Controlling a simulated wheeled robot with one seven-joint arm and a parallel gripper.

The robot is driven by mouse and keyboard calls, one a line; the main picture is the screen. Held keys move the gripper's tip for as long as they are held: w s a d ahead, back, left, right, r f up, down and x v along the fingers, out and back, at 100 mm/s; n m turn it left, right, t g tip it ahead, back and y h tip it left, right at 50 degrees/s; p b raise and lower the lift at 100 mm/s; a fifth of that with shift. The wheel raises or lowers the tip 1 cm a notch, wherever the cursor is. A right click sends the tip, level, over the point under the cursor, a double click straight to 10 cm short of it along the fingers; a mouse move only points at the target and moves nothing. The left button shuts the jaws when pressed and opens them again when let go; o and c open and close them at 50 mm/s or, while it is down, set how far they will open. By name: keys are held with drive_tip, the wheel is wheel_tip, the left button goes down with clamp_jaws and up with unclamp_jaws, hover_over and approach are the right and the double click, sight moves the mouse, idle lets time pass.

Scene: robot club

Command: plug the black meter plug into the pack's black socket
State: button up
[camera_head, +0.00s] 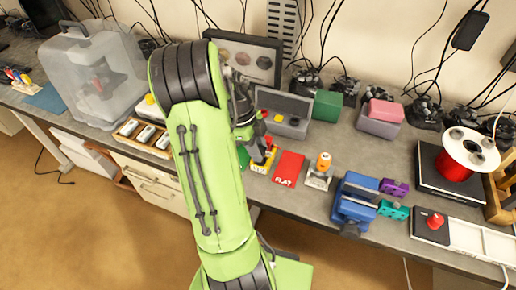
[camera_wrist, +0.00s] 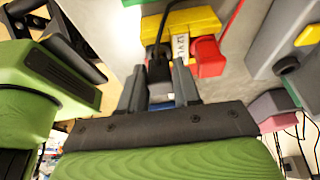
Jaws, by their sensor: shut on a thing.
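My gripper (camera_wrist: 160,85) is shut on the black meter plug (camera_wrist: 159,70) in the wrist view. A dark cable runs up from the plug. The yellow pack (camera_wrist: 195,18) is just beyond the fingertips, with a white voltage label. A red block-like piece (camera_wrist: 208,57) sits against it, right of the black plug. The black socket is not visible, and I cannot tell whether plug and pack touch.
A red FLAT card (camera_head: 288,168) lies right of the pack. An orange-topped item (camera_head: 322,165) and a blue vise (camera_head: 354,202) stand to the right.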

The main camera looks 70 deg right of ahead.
drive_tip(key=shift+f+b, duration=0.8)
drive_tip(key=shift+b, duration=0.7)
idle(1.1)
drive_tip(key=o, duration=1.1)
drive_tip(key=shift+c, duration=0.2)
drive_tip(key=shift+a, duration=0.1)
drive_tip(key=p+v, duration=0.5)
drive_tip(key=v, duration=1.1)
